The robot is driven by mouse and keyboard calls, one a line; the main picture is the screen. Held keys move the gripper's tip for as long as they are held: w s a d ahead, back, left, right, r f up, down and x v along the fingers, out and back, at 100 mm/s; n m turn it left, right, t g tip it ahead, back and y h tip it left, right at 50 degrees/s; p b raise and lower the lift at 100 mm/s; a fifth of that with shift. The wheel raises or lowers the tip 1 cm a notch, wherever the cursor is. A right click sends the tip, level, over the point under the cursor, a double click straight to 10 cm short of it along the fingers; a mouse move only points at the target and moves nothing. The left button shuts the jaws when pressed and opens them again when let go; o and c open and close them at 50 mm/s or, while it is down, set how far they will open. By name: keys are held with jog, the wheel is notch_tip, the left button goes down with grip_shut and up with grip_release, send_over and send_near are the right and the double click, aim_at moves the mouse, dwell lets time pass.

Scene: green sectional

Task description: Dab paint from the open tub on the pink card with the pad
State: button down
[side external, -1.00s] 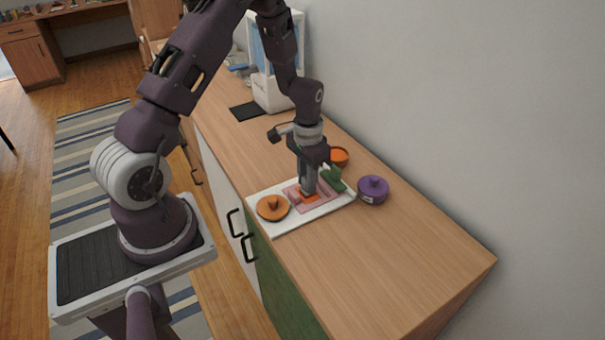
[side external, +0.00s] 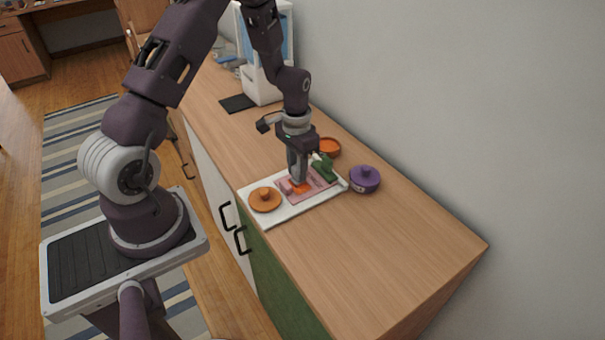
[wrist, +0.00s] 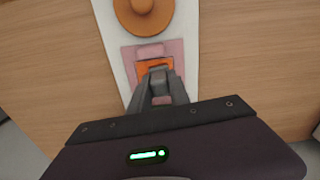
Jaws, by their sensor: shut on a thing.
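The pink card (side external: 318,182) lies on a white tray (side external: 290,211) and shows in the wrist view (wrist: 130,62) too. My gripper (side external: 298,181) points down over the card, its fingers shut on a small grey piece (wrist: 160,74) that seems to be the pad's grip. An orange patch (wrist: 143,68) shows around the fingertips; I cannot tell whether it is pad or paint, or whether the pad touches the card. The open orange tub (side external: 329,147) stands on the counter behind the tray.
An orange knobbed lid (side external: 264,200) lies on the tray's left end. A green object (side external: 323,168) is at its right end. A purple lidded pot (side external: 365,179) stands just right of the tray. A white machine (side external: 262,85) stands further back. The front counter (side external: 400,250) is clear.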

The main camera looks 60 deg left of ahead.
jog(key=shift+a, duration=1.6)
jog(key=shift+a+r, duration=0.1)
jog(key=shift+r, duration=0.1)
notch_tip(320, 180, up, 8)
